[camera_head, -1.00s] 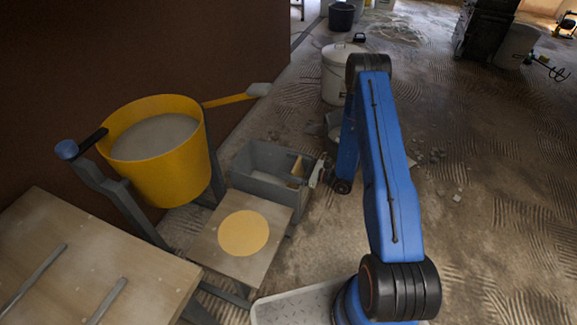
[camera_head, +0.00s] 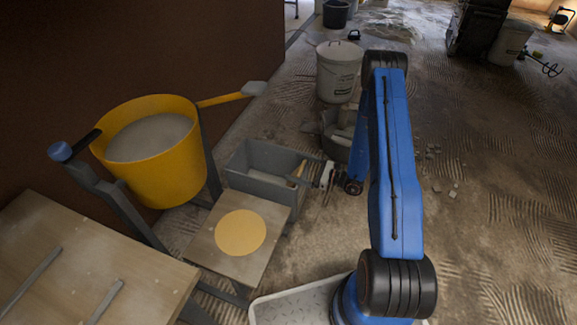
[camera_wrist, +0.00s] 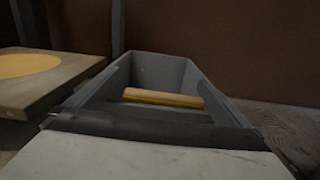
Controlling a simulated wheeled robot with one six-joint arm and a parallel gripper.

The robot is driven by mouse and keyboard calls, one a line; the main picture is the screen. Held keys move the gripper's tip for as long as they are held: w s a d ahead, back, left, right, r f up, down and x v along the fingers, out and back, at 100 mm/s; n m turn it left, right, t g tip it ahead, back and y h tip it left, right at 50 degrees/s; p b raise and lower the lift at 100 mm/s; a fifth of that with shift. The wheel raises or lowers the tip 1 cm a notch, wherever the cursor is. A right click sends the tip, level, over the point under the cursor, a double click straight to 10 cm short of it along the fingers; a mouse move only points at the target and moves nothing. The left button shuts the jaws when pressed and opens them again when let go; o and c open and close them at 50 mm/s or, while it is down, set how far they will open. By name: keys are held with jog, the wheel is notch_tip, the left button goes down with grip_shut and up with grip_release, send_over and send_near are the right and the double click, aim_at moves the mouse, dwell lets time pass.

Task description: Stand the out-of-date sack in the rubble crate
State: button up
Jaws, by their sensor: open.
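A grey open crate (camera_head: 251,183) stands on the floor beyond the low wooden stand; I take it for the rubble crate. It fills the middle of the wrist view (camera_wrist: 160,68), with a wooden bar (camera_wrist: 163,98) lying in it. My gripper (camera_head: 322,175) is open, just off the crate's right end. I see nothing between its fingers in the head view. A pale surface with a dark edge (camera_wrist: 150,155) fills the bottom of the wrist view; I cannot tell what it is. I cannot make out any sack for certain.
A low wooden stand (camera_head: 205,250) with a yellow disc (camera_head: 240,232) is nearer me. A yellow tub (camera_head: 165,180) stands behind it, against the brown wall. A white lidded bucket (camera_head: 338,75) and a grey tub (camera_head: 337,147) are beyond my arm. Floor at right is mostly clear.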

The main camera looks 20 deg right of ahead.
jog(key=v, duration=0.6)
jog(key=s+a+r+n+g+h, duration=0.1)
jog(key=s+a+r+n+g, duration=0.35)
jog(key=r, duration=0.45)
jog(key=s+a+r+n+g, duration=0.3)
jog(key=s+r+n+g, duration=0.15)
jog(key=r, duration=0.55)
jog(key=s+a+r+n+g+h, duration=0.1)
jog(key=s+a+r+n+g, duration=0.25)
jog(key=r+n, duration=0.4)
jog(key=s+d+r+n+t+h, duration=0.3)
jog(key=s+r+h, duration=0.3)
jog(key=s+r, duration=0.3)
jog(key=s+d+r+n+t+h, duration=0.3)
jog(key=s+d+r+n+h, duration=0.2)
jog(key=s+r, duration=0.4)
jog(key=shift+s+n+t+h, duration=0.35)
jog(key=shift+s+h, duration=0.45)
jog(key=shift+s, duration=2)
